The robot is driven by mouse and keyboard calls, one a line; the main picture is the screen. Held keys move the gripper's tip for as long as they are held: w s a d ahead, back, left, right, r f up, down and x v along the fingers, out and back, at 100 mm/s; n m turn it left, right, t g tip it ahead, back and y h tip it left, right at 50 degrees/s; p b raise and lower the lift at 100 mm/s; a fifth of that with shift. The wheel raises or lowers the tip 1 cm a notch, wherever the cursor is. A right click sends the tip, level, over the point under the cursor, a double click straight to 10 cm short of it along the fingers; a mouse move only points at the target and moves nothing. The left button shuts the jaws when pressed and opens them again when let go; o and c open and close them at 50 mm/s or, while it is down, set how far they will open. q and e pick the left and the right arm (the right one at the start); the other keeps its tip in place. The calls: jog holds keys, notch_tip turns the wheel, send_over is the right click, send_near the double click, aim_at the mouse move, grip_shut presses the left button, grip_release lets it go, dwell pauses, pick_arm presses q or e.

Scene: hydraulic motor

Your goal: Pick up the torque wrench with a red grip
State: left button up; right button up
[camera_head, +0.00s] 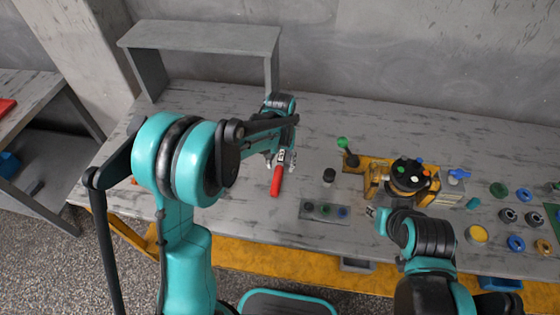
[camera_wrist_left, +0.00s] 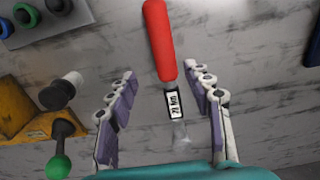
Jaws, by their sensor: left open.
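The torque wrench has a red grip (camera_head: 277,180) and lies on the grey workbench in the head view. In the left wrist view its red grip (camera_wrist_left: 159,40) points up the picture, with a labelled shaft (camera_wrist_left: 174,104) below it. My left gripper (camera_head: 280,158) is over the wrench. Its two fingers (camera_wrist_left: 168,82) are open, one on each side of the shaft, with gaps on both sides. The wrench's far end is hidden by the gripper body. My right gripper (camera_head: 372,212) is low by the yellow fixture; its fingers are too small to read.
A yellow fixture (camera_head: 376,172) with a black hub (camera_head: 408,176) and a green-knobbed lever (camera_head: 343,143) stands right of the wrench. A small grey tray (camera_head: 312,216) with round parts lies nearby. Several rings and caps lie at the right. A grey shelf (camera_head: 200,38) stands behind.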

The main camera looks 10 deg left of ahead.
aim_at(278, 171)
pick_arm(q)
jog(key=f+b, duration=0.1)
jog(key=f, duration=0.3)
jog(key=f+b, duration=0.1)
jog(key=f, duration=0.1)
jog(key=shift+w+a+f+b, duration=0.2)
jog(key=shift+w+a+b, duration=0.15)
jog(key=shift+a, duration=0.05)
jog(key=shift+r, duration=0.1)
jog(key=shift+c, duration=0.9)
grip_shut()
